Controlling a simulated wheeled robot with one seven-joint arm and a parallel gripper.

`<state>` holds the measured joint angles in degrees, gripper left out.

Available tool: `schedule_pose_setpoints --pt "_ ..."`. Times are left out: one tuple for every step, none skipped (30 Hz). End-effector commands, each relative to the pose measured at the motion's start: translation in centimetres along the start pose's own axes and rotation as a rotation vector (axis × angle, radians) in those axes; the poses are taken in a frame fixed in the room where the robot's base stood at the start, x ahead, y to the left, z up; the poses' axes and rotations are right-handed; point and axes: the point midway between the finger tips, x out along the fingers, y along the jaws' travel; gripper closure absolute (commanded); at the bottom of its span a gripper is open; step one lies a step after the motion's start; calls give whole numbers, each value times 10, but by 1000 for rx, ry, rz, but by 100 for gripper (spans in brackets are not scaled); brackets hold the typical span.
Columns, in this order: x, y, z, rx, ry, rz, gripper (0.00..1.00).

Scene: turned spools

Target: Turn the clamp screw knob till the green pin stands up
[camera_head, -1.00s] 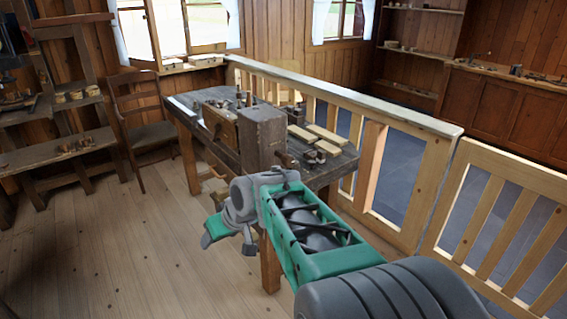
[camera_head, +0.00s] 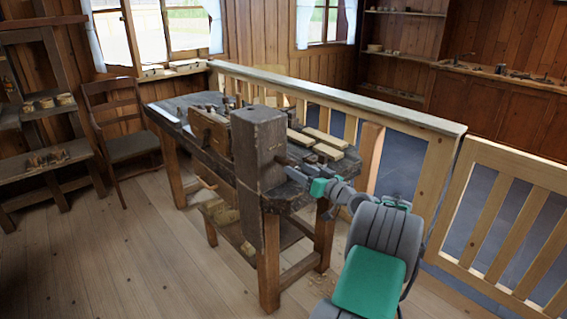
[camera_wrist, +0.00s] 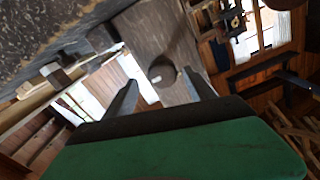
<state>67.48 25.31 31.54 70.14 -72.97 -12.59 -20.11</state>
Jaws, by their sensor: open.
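The clamp screw knob (camera_wrist: 164,73) is a dark round end on the face of the upright wooden block (camera_wrist: 145,30). A small pale spot shows beside its centre. In the head view the block (camera_head: 258,135) stands at the near end of the workbench (camera_head: 185,108). My gripper (camera_head: 298,174) is at the right side of that block, reaching in from the right. In the wrist view my gripper (camera_wrist: 160,80) is open, with the knob between and beyond its two fingers. I cannot tell whether they touch it. I cannot make out a green pin.
Pale wooden bars (camera_head: 325,137) and small blocks lie on the bench right of the upright block. A wooden railing (camera_head: 400,120) runs close behind the bench. A chair (camera_head: 125,125) stands at the left.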

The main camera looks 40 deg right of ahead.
Motion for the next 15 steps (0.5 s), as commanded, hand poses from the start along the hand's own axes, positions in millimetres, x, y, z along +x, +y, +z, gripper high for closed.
schedule_pose_setpoints --pt "10 -3 0 0 -1 -6 36" --pt "17 -5 0 0 -2 -8 36" --pt "26 -4 0 0 -3 -8 36" --pt "32 -5 1 0 -4 -10 36" --pt "38 -6 1 0 -4 -10 36" --pt "46 -6 0 0 -3 -10 36" --pt "51 -6 0 -1 -3 -10 36" --pt "55 -5 0 -1 -3 -8 36" --pt "60 -4 1 0 -3 -7 36" --pt "63 -5 1 1 -3 -7 36" --pt "65 -4 1 1 -3 -7 36" --pt "67 -4 1 0 -3 -6 36" --pt "68 -4 1 0 -3 -5 36" --pt "68 -3 1 0 -3 -4 36" --pt "68 -3 1 0 -3 -3 36"
